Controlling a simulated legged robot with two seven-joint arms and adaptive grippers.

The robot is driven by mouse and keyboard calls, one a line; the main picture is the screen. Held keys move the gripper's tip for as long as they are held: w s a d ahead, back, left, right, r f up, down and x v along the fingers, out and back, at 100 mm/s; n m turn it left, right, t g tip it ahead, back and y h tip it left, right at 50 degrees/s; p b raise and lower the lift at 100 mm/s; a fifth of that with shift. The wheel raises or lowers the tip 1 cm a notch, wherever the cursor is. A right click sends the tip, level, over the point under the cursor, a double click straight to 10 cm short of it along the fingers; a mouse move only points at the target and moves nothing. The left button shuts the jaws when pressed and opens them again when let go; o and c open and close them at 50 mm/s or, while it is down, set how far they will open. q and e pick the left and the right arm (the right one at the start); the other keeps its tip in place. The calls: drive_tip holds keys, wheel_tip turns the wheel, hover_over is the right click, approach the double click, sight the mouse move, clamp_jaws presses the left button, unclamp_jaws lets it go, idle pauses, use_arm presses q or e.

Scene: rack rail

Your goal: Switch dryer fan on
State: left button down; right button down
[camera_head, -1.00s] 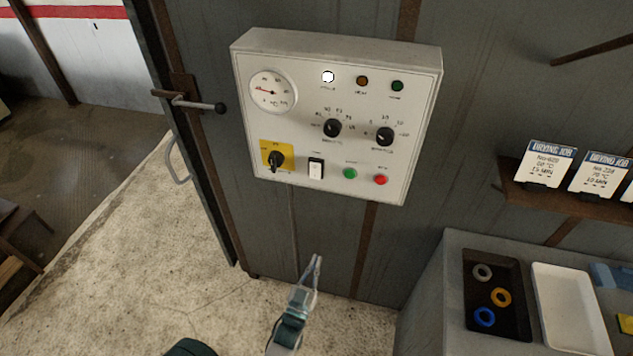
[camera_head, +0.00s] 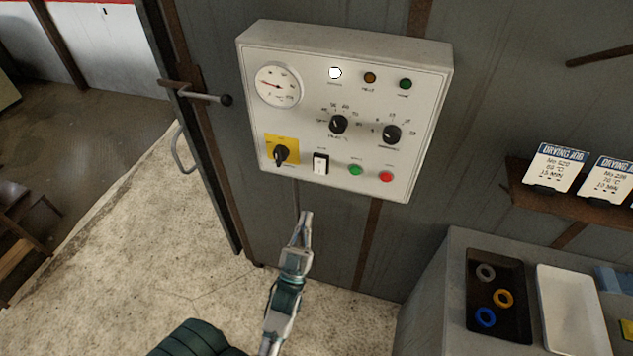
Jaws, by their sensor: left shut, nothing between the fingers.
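The dryer control panel (camera_head: 345,108) is a pale box on the dark grey wall. A black-and-white rocker switch (camera_head: 320,164) sits in its bottom row, right of a black rotary switch (camera_head: 281,154) on a yellow plate. A green button (camera_head: 355,170) and a red button (camera_head: 386,176) are further right. Two black knobs (camera_head: 339,124) are above them. The white lamp (camera_head: 335,73) is bright; the amber and green lamps look dark. My left gripper (camera_head: 306,216) is shut and empty, below the panel and apart from it. My right gripper is out of view.
A door handle with a black knob (camera_head: 226,100) juts out left of the panel. At right, a counter holds a black tray (camera_head: 510,318) with several rings and a white tray (camera_head: 570,312). Job cards (camera_head: 556,167) stand on a shelf. Space directly before the panel is clear.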

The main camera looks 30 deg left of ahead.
sight(320, 170)
use_arm(q)
drive_tip(key=x, duration=0.3)
drive_tip(key=w+f+p+x, duration=0.1)
drive_tip(key=x, duration=0.2)
drive_tip(key=p+x, duration=0.1)
drive_tip(key=x, duration=0.2)
drive_tip(key=shift+w+a+f, duration=0.15)
drive_tip(key=shift+a+f, duration=0.05)
drive_tip(key=shift+f, duration=0.15)
drive_tip(key=shift+w+a+f, duration=0.15)
drive_tip(key=shift+w, duration=0.45)
